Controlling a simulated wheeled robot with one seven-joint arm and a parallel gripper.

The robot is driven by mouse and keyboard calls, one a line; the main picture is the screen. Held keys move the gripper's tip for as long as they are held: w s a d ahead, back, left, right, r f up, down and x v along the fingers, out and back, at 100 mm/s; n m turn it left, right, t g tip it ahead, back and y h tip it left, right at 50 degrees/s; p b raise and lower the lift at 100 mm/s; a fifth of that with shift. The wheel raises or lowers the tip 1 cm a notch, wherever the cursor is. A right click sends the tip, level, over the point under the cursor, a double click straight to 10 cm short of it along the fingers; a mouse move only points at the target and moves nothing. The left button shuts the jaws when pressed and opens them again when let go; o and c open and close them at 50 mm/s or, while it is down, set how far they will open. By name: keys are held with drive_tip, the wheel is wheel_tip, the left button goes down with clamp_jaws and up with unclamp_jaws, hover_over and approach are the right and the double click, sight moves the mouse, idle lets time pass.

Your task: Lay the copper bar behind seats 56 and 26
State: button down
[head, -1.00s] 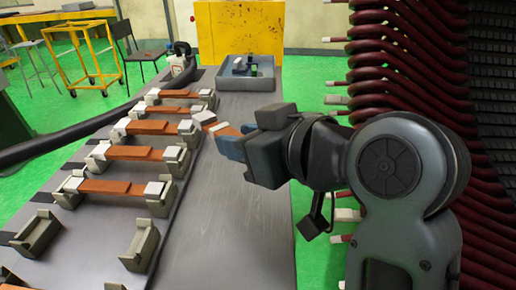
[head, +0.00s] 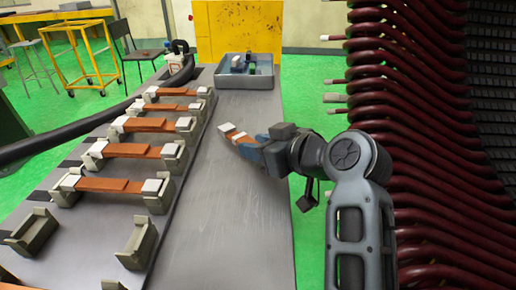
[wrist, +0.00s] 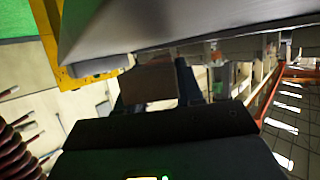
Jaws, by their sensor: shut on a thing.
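My gripper (head: 253,147) is shut on a copper bar (head: 242,138) with white ends, held to the right of the seat rows, over the bare bench top. In the wrist view the bar (wrist: 150,83) shows as a brown block between the two dark fingers. Pairs of grey-beige seats stand along the left of the bench, and several pairs carry copper bars, such as the nearest laid bar (head: 108,185). The nearest fully visible pair, a left seat (head: 36,232) and a right seat (head: 138,243), is empty. I cannot read seat numbers.
A grey bin (head: 244,72) with small items stands at the far end of the bench (head: 225,225). The stator's dark red coils (head: 415,130) rise close on the right. The bench's middle strip is clear.

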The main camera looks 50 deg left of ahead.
drive_tip(key=shift+f, duration=0.4)
drive_tip(key=shift+f+b, duration=0.35)
drive_tip(key=shift+f, duration=0.05)
drive_tip(key=shift+f, duration=0.2)
drive_tip(key=c, duration=0.7)
unclamp_jaws()
drive_tip(key=shift+r, duration=0.25)
drive_tip(key=v, duration=1.2)
drive_tip(key=shift+r+p, duration=0.3)
drive_tip(key=shift+p, duration=0.1)
